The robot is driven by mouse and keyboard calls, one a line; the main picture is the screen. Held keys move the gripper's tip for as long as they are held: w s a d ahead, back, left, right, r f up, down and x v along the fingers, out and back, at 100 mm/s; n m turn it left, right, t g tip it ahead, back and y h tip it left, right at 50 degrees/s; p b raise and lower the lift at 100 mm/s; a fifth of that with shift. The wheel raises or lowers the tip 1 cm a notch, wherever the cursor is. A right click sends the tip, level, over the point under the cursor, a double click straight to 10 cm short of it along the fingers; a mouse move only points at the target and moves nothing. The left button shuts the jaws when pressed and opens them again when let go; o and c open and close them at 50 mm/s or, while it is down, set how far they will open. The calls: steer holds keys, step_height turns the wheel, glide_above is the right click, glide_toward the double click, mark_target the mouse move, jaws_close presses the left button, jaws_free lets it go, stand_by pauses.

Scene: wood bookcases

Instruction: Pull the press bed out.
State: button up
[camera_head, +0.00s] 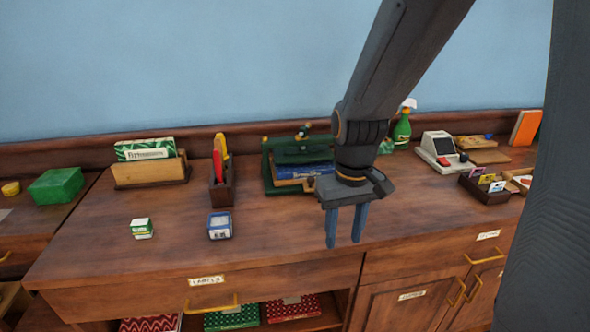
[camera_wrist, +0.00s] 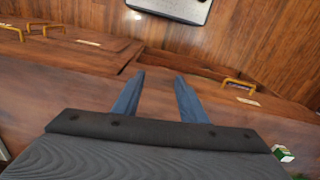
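A green press (camera_head: 268,172) stands at the back of the wooden counter, with a screw handle on top. A blue book (camera_head: 300,172) lies inside it, under the upper plate. The press bed under the book is mostly hidden, and I cannot make out its edge clearly; my wrist covers the press's right side. My gripper (camera_head: 345,238) hangs to the front right of the press, fingers pointing down, apart and empty. In the wrist view the two blue fingers (camera_wrist: 157,92) are also apart with nothing between them; the press does not show there.
A green-and-white box (camera_head: 142,228) and a blue-and-white box (camera_head: 220,225) sit at the counter's front left. A holder with red and yellow items (camera_head: 221,185) stands left of the press. A card tray (camera_head: 485,190) is at right. Counter before the press is clear.

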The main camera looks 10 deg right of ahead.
steer(key=w+r+n+p, duration=0.3)
steer(key=w+r+p, duration=0.1)
steer(key=w, duration=1)
steer(key=n+p, duration=0.4)
steer(key=p, duration=0.1)
glide_toward(311, 178)
steer(key=shift+s+f, duration=0.1)
steer(key=shift+s, duration=0.25)
steer(key=shift+w+n, duration=0.25)
steer(key=shift+n, duration=0.15)
steer(key=shift+w+f, duration=0.1)
steer(key=shift+f, duration=0.2)
steer(key=shift+f+p, duration=1.35)
steer(key=shift+f, duration=2.3)
jaws_close()
